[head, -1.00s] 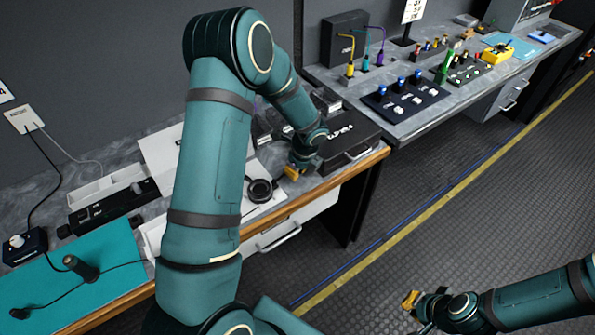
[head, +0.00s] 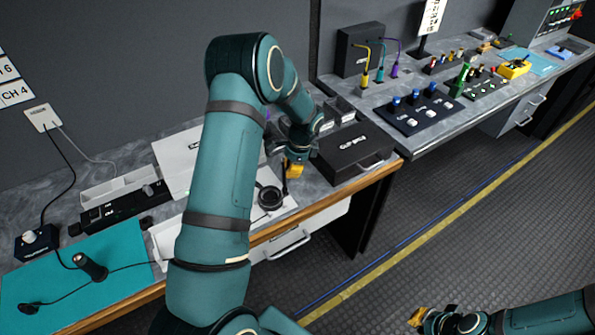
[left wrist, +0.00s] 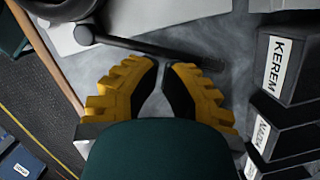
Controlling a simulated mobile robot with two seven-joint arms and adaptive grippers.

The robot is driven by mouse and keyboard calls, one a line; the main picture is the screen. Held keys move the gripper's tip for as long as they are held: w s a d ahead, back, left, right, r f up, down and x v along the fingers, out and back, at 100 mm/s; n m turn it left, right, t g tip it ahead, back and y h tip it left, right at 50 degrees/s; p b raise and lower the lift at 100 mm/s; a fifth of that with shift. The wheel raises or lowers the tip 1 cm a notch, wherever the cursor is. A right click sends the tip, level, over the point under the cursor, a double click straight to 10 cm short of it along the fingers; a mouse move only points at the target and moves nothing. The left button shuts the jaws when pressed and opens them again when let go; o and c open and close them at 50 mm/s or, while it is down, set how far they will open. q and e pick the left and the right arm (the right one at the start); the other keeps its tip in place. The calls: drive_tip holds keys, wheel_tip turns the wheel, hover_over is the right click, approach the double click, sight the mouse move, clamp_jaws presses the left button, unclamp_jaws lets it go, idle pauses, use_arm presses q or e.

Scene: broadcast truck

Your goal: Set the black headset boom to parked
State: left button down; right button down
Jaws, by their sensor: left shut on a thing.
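The black headset (head: 270,196) lies on a white sheet on the left-hand bench. Its round earcup (left wrist: 84,34) shows at the top left of the left wrist view. The thin black boom (left wrist: 150,48) runs right from the earcup, across the tips of my left gripper (left wrist: 160,75). In the head view, my left gripper (head: 294,169) is low over the bench just behind the headset, its yellow fingers shut on the boom. The exact contact is partly hidden. My right gripper (head: 418,317) hangs over the floor at bottom right; its finger gap is unclear.
A black case (head: 352,150) stands close right of my left gripper. An open white box (head: 185,155) is behind the headset. A teal mat (head: 60,285) with a microphone (head: 92,266) lies at left. The floor (head: 455,240) is open.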

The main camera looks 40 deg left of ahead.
sight(279, 180)
use_arm(q)
drive_tip(key=n, duration=0.1)
drive_tip(key=a+n, duration=0.1)
drive_tip(key=shift+s+a+n, duration=0.25)
drive_tip(key=shift+s+n, duration=0.05)
drive_tip(key=shift+s, duration=0.1)
drive_tip(key=shift+s+a+n+g+h, duration=0.15)
drive_tip(key=shift+s+a+n+h, duration=0.15)
drive_tip(key=shift+n, duration=0.3)
drive_tip(key=shift+s+a+n+g+h, duration=0.15)
drive_tip(key=shift+s+a+n+h, duration=0.1)
drive_tip(key=shift+n, duration=0.35)
drive_tip(key=shift+s+d, duration=0.1)
